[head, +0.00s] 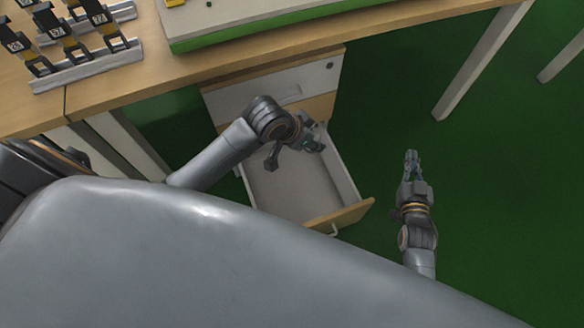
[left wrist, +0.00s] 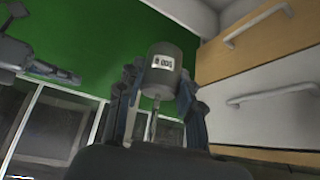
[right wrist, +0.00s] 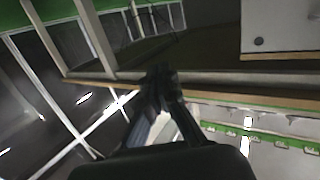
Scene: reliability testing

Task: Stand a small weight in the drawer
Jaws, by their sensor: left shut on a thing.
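The pulled-out drawer (head: 285,195) has a pale, empty-looking interior and a wooden front with a handle. My left gripper (head: 296,147) is above the drawer, toward its back, near the cabinet. In the left wrist view, the left gripper is shut on a small grey cylindrical weight (left wrist: 163,72) with a white label. In the head view, the weight is hard to make out. My right gripper (head: 412,158) is to the right of the drawer, over the green floor. Its fingers (right wrist: 160,85) are together, with nothing seen between them.
The cabinet (head: 270,92) stands under a wooden table (head: 400,35). On the table are a metal rack (head: 88,68) with several black-and-yellow tagged items and a green-edged white board (head: 250,35). Table legs (head: 480,65) stand to the right. The floor right of the drawer is clear.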

